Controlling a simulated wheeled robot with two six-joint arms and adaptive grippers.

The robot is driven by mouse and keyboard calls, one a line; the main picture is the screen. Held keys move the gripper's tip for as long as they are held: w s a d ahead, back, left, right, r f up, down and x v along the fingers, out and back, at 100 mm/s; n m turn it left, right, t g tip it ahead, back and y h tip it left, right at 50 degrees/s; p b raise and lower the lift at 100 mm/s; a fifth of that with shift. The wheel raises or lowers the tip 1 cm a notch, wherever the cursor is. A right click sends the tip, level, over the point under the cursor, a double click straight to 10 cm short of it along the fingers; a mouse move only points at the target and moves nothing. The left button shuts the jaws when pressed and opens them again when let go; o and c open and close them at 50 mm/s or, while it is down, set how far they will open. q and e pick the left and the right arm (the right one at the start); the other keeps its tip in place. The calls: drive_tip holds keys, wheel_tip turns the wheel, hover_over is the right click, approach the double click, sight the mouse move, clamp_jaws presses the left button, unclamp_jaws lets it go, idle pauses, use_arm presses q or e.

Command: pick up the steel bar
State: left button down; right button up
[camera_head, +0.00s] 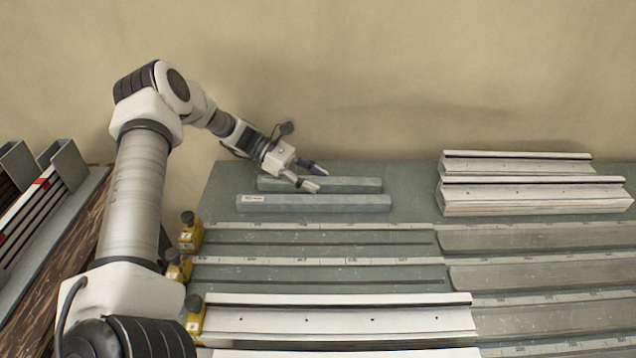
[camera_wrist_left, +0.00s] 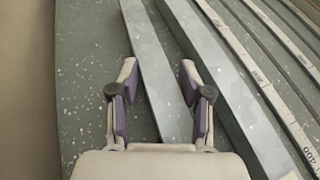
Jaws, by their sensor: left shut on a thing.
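Two grey steel bars lie side by side on the back left of the bench. The rear steel bar (camera_head: 355,185) is plain in the part that shows. The front bar (camera_head: 335,203) carries a small white label at its left end. My left gripper (camera_head: 316,178) reaches down over the rear bar and is shut on it, one finger on each side. In the left wrist view, the rear bar (camera_wrist_left: 150,62) runs between the purple finger pads of my left gripper (camera_wrist_left: 157,75). The front bar (camera_wrist_left: 228,85) lies just right of the right finger. My right gripper is not in view.
White slotted profiles (camera_head: 530,185) lie at the back right. Long grooved rails (camera_head: 320,240) with yellow clamps (camera_head: 190,232) fill the bench in front. A rack of profiles (camera_head: 40,205) stands at the far left. Bare bench (camera_head: 415,190) shows right of the bars.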

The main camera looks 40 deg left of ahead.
use_arm(q)
drive_tip(key=shift+w+r, duration=0.1)
drive_tip(key=shift+r, duration=0.35)
drive_tip(key=r, duration=0.1)
drive_tip(key=s+r, duration=0.1)
drive_tip(key=r, duration=0.1)
drive_tip(key=shift+s+d+p, duration=0.1)
drive_tip(key=shift+p, duration=0.2)
drive_tip(key=s+p, duration=0.1)
drive_tip(key=s, duration=0.2)
drive_tip(key=s+d+r+p, duration=0.1)
drive_tip(key=s, duration=0.1)
drive_tip(key=shift+s+p, duration=0.25)
drive_tip(key=shift+p, duration=0.05)
drive_tip(key=s+p, duration=0.2)
drive_tip(key=p, duration=0.1)
drive_tip(key=s+d+p, duration=0.1)
drive_tip(key=s+p, duration=0.2)
drive_tip(key=s+r+p, duration=0.1)
drive_tip(key=s+p, duration=0.2)
drive_tip(key=shift+d, duration=0.4)
drive_tip(key=shift+s+d+f+p, duration=0.15)
drive_tip(key=shift+s+f+p, duration=0.15)
drive_tip(key=shift+s+p, duration=0.25)
drive_tip(key=shift+f, duration=0.2)
drive_tip(key=shift+d, duration=0.1)
